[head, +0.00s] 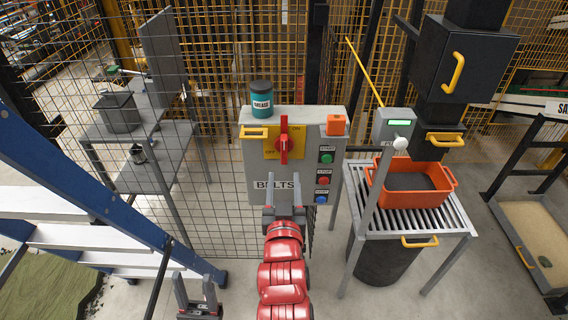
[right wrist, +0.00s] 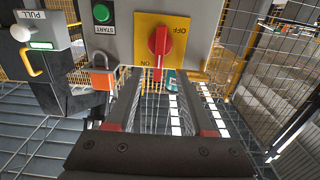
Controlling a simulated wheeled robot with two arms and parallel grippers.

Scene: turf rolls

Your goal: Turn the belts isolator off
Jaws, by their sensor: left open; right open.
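The belts isolator is a red rotary handle (head: 284,148) on a yellow ON/OFF plate (head: 297,153), on the front of a grey box marked BELTS (head: 255,170). The handle stands upright, in line with the ON mark. In the right wrist view the picture is upside down, and the handle (right wrist: 160,42) is just beyond the fingertips. My right gripper (head: 284,190) is open and empty, below and in front of the handle, apart from it. Its fingers (right wrist: 162,82) show there too. My left gripper (head: 196,290) is open and empty, low at the left.
A teal grease tin (head: 262,103) stands on the box. An orange padlock (head: 337,125) and several push buttons (head: 326,157) are at its right side. A post with a green display (head: 397,124) and an orange crate (head: 440,175) stand further right. A blue ladder (head: 95,190) is at left.

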